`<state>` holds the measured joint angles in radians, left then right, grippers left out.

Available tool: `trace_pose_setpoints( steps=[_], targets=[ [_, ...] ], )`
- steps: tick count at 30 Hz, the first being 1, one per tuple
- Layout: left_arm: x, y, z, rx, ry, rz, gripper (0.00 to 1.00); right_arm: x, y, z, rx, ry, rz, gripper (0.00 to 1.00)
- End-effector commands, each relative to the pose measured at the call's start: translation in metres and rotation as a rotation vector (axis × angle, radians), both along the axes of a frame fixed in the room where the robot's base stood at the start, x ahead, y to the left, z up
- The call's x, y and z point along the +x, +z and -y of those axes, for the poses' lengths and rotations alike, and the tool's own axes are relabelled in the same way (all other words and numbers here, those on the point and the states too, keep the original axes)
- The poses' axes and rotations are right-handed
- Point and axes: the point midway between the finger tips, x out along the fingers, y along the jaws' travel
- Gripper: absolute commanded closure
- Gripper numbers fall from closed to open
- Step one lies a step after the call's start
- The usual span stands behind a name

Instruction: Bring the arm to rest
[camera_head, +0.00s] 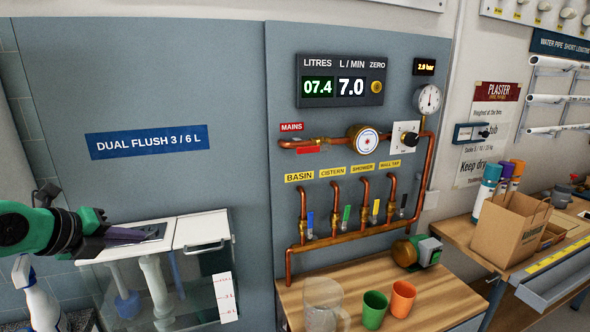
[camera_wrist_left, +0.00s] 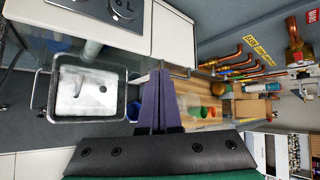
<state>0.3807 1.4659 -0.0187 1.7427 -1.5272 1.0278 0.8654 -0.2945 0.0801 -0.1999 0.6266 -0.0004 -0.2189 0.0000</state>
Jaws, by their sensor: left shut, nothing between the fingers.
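My left arm comes in from the left edge in the head view. Its gripper (camera_head: 140,236) is shut and empty, above the lid of the clear cistern tank (camera_head: 205,290). In the left wrist view the two purple-grey fingers (camera_wrist_left: 158,78) lie together with nothing between them. I cannot tell whether the fingertips touch the tank lid. My right gripper is in neither view.
A spray bottle (camera_head: 38,298) stands below my left arm. A wooden bench (camera_head: 435,305) holds a clear jug (camera_head: 322,303), a green cup (camera_head: 374,309) and an orange cup (camera_head: 402,298). Copper pipes (camera_head: 372,237) run along the grey wall.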

Motion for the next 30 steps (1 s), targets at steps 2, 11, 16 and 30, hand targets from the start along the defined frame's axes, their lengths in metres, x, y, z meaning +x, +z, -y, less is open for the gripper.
trace_pose_setpoints(
  steps=[2, 11, 16, 30],
  targets=[
    [0.004, -0.004, 0.024, -0.069, -0.057, 0.037, 1.00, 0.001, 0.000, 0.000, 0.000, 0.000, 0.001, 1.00],
    [0.009, 0.019, 0.129, -0.635, -0.187, 0.332, 1.00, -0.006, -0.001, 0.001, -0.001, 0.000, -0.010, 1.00],
    [0.012, 0.018, 0.097, -1.181, 0.192, 0.511, 1.00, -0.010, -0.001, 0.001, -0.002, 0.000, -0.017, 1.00],
    [-0.125, -0.270, 0.044, -1.345, 1.648, -0.160, 1.00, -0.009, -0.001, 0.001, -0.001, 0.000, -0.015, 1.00]
  ],
)
